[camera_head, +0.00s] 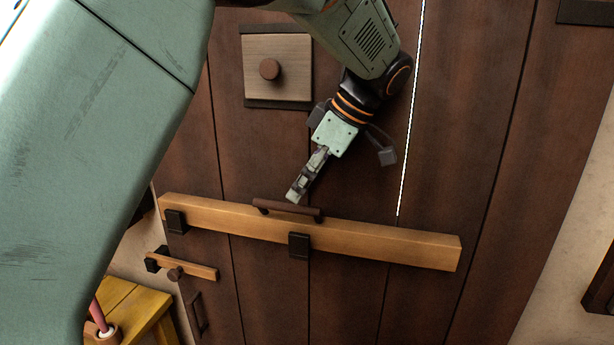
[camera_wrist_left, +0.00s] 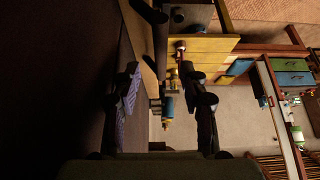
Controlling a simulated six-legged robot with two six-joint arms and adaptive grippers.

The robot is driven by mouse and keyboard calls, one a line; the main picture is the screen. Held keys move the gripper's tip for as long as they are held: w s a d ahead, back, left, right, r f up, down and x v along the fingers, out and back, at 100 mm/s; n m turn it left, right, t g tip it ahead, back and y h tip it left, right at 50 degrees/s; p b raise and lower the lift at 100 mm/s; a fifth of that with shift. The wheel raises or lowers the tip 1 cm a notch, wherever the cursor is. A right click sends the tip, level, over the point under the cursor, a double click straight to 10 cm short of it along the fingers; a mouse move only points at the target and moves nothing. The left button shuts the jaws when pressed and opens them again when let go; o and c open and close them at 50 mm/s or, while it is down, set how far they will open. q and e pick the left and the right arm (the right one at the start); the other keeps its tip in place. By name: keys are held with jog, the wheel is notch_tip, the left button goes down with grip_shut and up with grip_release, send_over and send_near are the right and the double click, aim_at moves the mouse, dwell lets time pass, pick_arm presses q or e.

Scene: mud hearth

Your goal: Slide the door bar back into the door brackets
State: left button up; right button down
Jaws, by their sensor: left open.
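The door bar (camera_head: 380,239) is a long light-wood beam lying across the dark plank door, tilted slightly down to the right. It passes behind two black brackets (camera_head: 175,221), one near its left end and the other (camera_head: 299,245) near its middle. Its right part runs free across the planks. A dark brown handle (camera_head: 288,210) sits on the bar's upper side. My left gripper (camera_head: 296,194) is open, its fingertips just above or at the handle; contact cannot be told. In the left wrist view the fingers (camera_wrist_left: 168,100) stand apart. My right gripper is not in view.
A square wooden panel with a round knob (camera_head: 269,69) is on the door above the bar. A small wooden latch (camera_head: 190,266) is below its left end. A yellow table (camera_head: 130,305) stands at lower left.

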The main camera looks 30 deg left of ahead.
aim_at(288, 204)
pick_arm(q)
jog(key=x, duration=0.6)
jog(key=shift+s+a+f+p, duration=0.15)
jog(key=shift+a+f+p, duration=0.1)
jog(key=shift+p, duration=0.1)
jog(key=shift+f, duration=0.25)
jog(key=shift+d, duration=0.15)
jog(key=c, duration=0.5)
grip_shut()
jog(key=shift+o, duration=2.4)
grip_release()
